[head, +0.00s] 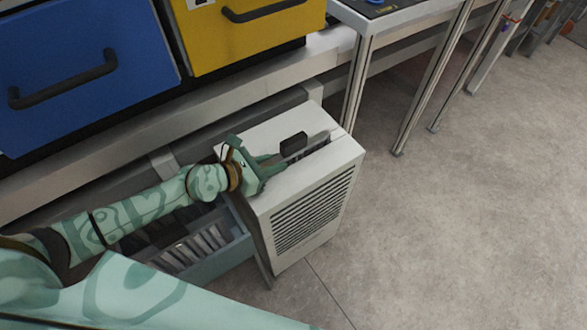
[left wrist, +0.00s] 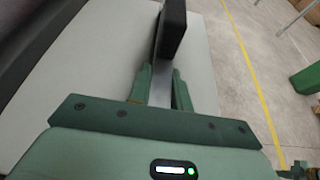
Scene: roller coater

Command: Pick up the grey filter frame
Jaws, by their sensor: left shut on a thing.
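The grey filter frame shows in the left wrist view (left wrist: 160,88) as a thin upright plate with a black block-shaped handle (left wrist: 171,28) on it. In the head view the black handle (head: 294,144) stands above the top of a white louvred box (head: 262,187), by a slot in it. My left gripper (head: 279,160) is over the box top, its fingers shut on the plate from both sides, just beside the handle. How much of the frame sits inside the slot is hidden. My right gripper is not in view.
A blue-grey open bin (head: 228,262) with several grey slats stands left of the box, under my left arm. A blue drawer (head: 85,65) and a yellow drawer (head: 245,35) are behind. Table legs stand at the back right. The floor (head: 470,220) at right is clear.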

